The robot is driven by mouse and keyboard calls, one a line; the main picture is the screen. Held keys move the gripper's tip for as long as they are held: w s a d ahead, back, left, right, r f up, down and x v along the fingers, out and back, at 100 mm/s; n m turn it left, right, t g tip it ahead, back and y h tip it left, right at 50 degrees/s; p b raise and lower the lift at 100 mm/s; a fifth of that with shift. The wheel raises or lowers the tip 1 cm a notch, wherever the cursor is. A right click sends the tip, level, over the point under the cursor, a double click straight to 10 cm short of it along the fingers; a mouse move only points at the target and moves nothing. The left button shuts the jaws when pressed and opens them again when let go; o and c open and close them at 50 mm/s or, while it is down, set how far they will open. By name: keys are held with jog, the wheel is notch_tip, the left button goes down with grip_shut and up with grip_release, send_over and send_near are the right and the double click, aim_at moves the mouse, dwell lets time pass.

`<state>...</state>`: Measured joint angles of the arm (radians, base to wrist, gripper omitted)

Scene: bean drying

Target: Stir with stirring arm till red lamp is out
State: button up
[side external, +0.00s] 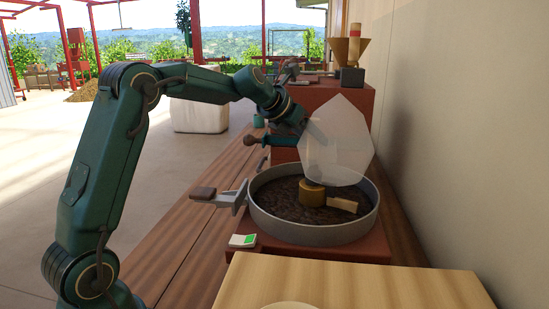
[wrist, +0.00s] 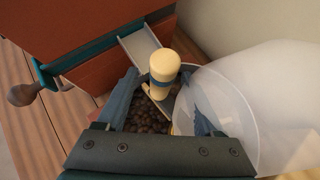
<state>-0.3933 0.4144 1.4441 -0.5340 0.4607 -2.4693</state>
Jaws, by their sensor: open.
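A round grey pan (side external: 262,212) of dark brown beans (side external: 285,200) stands on a red base. In its middle are a brass hub (side external: 312,193) and a pale wooden paddle (side external: 342,204) lying over the beans. In the wrist view a cream knob with a blue band (wrist: 163,68) stands upright between the open fingers of my gripper (wrist: 160,88); I cannot tell whether they touch it. Beans (wrist: 147,116) show below it. In the side view my gripper's fingers are hidden behind a translucent pale sheet (side external: 340,140) above the pan. I can make out no red lamp.
Behind stands a red box (side external: 345,105) with a funnel (side external: 350,50) on top. A wall closes the right side. A crank knob (wrist: 22,95) shows at left.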

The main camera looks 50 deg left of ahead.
jog(key=shift+v, duration=2.8)
jog(key=s+a+f+m+t+h, duration=0.1)
jog(key=a+f+m+t+h, duration=0.4)
jog(key=m+h, duration=0.55)
jog(key=shift+n+g+h, duration=0.7)
jog(key=shift+n+h, duration=0.05)
jog(key=shift+h, duration=0.2)
jog(key=shift+w+a+r+x, duration=0.1)
jog(key=shift+r+x, duration=0.05)
jog(key=shift+x, duration=1.8)
jog(key=shift+w+a+r+x, duration=0.1)
jog(key=shift+a+x, duration=0.05)
jog(key=shift+x, duration=1.85)
grip_shut()
